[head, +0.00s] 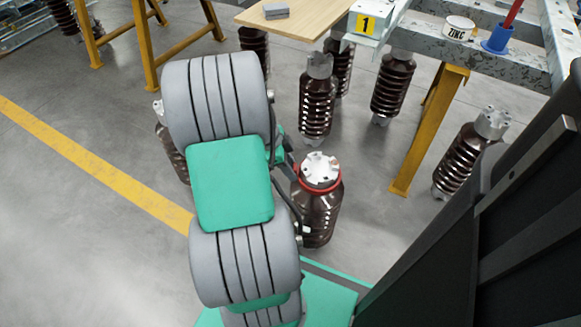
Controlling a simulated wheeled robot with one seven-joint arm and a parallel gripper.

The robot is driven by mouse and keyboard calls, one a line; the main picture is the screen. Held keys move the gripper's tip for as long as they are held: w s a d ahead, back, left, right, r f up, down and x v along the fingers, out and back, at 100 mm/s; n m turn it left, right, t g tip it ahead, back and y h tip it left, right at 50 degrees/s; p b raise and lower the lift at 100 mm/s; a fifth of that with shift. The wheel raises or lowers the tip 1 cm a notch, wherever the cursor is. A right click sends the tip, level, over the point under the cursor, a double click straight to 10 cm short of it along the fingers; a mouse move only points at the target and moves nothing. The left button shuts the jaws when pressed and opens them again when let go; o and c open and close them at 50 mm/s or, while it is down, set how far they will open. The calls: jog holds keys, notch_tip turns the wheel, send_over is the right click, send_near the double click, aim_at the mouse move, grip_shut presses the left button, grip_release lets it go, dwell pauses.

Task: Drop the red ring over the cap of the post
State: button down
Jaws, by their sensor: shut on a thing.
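The post (320,222) is a dark brown ribbed insulator with a pale grey metal cap (320,167), standing upright just right of my arm in the head view. The red ring (329,188) shows as a thin band around the cap near its lower edge. From this single view I cannot tell whether the ring rests on the post or is held slightly above it. My gripper (295,178) is at the left side of the ring and shut on it. Most of the gripper and the ring's far side are hidden by my arm and the cap.
Other brown insulators (317,100) stand behind, and one (467,160) stands at the right. A yellow-legged steel bench (500,62) holds a zinc tin (458,28) and a blue cup (498,38). A wooden board (300,22) is at the top.

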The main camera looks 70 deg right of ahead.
jog(key=shift+f+b, duration=1.75)
jog(key=shift+f, duration=0.6)
jog(key=c, duration=1)
grip_release()
jog(key=shift+r, duration=0.1)
jog(key=p+v, duration=0.3)
jog(key=v, duration=0.4)
jog(key=shift+w+a+r, duration=0.1)
jog(key=shift+w+r, duration=0.05)
jog(key=shift+r, duration=0.2)
